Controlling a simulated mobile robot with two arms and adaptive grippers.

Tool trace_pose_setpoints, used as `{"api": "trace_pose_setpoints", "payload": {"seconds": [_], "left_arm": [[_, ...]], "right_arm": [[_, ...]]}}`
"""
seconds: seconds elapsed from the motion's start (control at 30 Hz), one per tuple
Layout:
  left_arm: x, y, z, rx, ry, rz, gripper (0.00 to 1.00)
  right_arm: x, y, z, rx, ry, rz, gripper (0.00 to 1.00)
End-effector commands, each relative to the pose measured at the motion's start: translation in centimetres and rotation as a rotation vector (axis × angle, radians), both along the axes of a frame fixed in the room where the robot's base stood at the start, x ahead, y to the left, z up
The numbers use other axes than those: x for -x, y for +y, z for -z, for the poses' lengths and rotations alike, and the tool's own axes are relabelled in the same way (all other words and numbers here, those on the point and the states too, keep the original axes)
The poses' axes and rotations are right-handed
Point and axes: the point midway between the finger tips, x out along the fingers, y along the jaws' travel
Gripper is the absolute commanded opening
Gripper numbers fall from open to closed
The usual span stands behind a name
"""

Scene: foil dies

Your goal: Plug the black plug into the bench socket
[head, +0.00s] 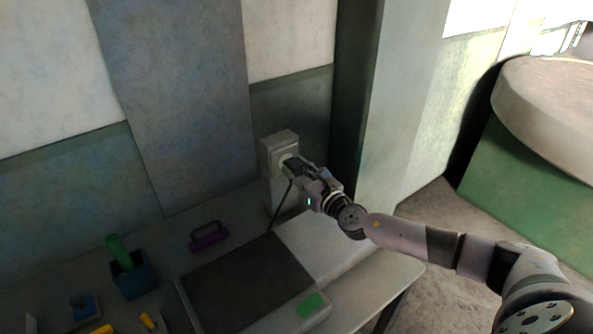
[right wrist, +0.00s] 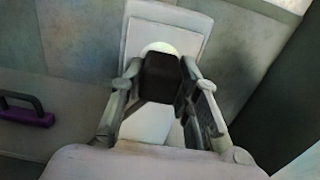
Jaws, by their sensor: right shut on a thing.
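The bench socket (head: 279,146) is a pale box on a post at the back of the bench. It fills the upper middle of the right wrist view (right wrist: 168,22). My right gripper (head: 291,167) is at the socket's front face, shut on the black plug (right wrist: 162,80). The plug's front end is against or very close to the round white face of the socket (right wrist: 160,48). I cannot tell whether its pins are inside. A dark cord (head: 281,207) hangs from the plug toward the bench. My left gripper is not in view.
A dark mat (head: 250,285) lies on the bench (head: 392,278), with a green block (head: 310,305) at its front right. A purple handled thing (head: 208,236) and a blue box with a green object (head: 130,280) stand to the left. A dark pillar (head: 355,100) rises right of the socket.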

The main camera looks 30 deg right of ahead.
Motion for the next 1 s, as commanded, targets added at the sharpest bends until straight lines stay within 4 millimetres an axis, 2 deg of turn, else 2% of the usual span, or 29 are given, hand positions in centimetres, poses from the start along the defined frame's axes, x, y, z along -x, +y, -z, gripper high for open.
{"api": "trace_pose_setpoints", "payload": {"seconds": [1.0], "left_arm": [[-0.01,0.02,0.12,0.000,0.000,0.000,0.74]], "right_arm": [[-0.49,0.08,0.04,-0.001,0.000,0.000,0.05]]}}
